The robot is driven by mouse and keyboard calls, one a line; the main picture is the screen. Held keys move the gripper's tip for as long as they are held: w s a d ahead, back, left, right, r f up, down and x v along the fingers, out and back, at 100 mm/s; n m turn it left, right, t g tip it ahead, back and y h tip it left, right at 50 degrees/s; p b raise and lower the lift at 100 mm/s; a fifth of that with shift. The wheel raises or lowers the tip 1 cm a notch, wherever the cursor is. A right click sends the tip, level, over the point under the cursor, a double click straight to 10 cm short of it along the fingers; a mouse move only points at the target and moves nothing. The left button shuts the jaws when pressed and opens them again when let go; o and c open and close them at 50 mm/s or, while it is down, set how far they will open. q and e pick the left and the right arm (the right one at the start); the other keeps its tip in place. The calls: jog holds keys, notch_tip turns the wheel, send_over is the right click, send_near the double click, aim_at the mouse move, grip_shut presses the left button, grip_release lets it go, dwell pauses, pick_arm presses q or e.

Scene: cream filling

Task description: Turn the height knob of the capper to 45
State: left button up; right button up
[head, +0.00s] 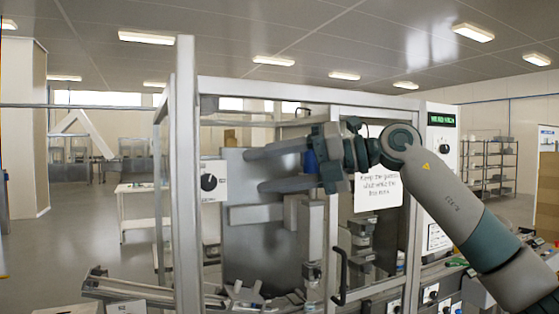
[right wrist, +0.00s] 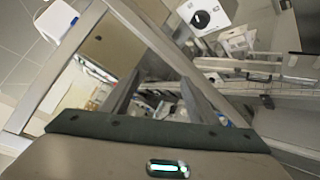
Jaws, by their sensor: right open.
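A black round knob (head: 209,182) sits on a white panel on the left side of the machine's metal frame. A white panel with a black knob (right wrist: 200,19) also shows at the top of the right wrist view. My right gripper (head: 252,170) reaches in from the right, its two fingers spread and pointing left towards the left knob. The fingers are empty and look apart from the knob. In the right wrist view the open fingers (right wrist: 160,88) have nothing between them. The dial numbers are too small to read. My left gripper is not in view.
A metal frame (head: 187,150) with upright posts stands around the machine. A black door handle (head: 341,275) is at the front. A green display with another knob (head: 440,148) is at the right. A paper notice (head: 378,191) hangs behind my arm.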

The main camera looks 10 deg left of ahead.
jog(key=w+d+f+m+t+h, duration=0.2)
jog(key=w+d+f+m+t, duration=0.1)
jog(key=d+f+m+t, duration=0.8)
jog(key=w+d+f+m+t+h, duration=0.25)
jog(key=d+f+m+t, duration=0.25)
jog(key=f+m+t, duration=0.95)
jog(key=s+d+f+m+g+h, duration=0.35)
jog(key=d+f+m+h, duration=0.2)
jog(key=f, duration=0.55)
jog(key=s+d+f+m+g+h, duration=0.2)
jog(key=d+f+m+g+h, duration=0.4)
jog(key=f, duration=0.6)
jog(key=s+d+f+m+g, duration=0.25)
jog(key=s+f+g, duration=0.45)
jog(key=s+f, duration=1)
jog(key=s+d+f+m+g, duration=0.1)
jog(key=s+d+f+g, duration=0.35)
jog(key=s+f, duration=1.3)
jog(key=s+f+g, duration=0.2)
jog(key=s+f, duration=0.3)
jog(key=f, duration=0.8)
jog(key=s+f+g, duration=0.2)
jog(key=s+f, duration=0.3)
jog(key=f, duration=0.7)
jog(key=s+d+f, duration=0.2)
jog(key=s+f, duration=1.1)
jog(key=s, duration=0.2)
jog(key=shift+s+f+n+g, duration=0.2)
jog(key=shift+n+g, duration=0.25)
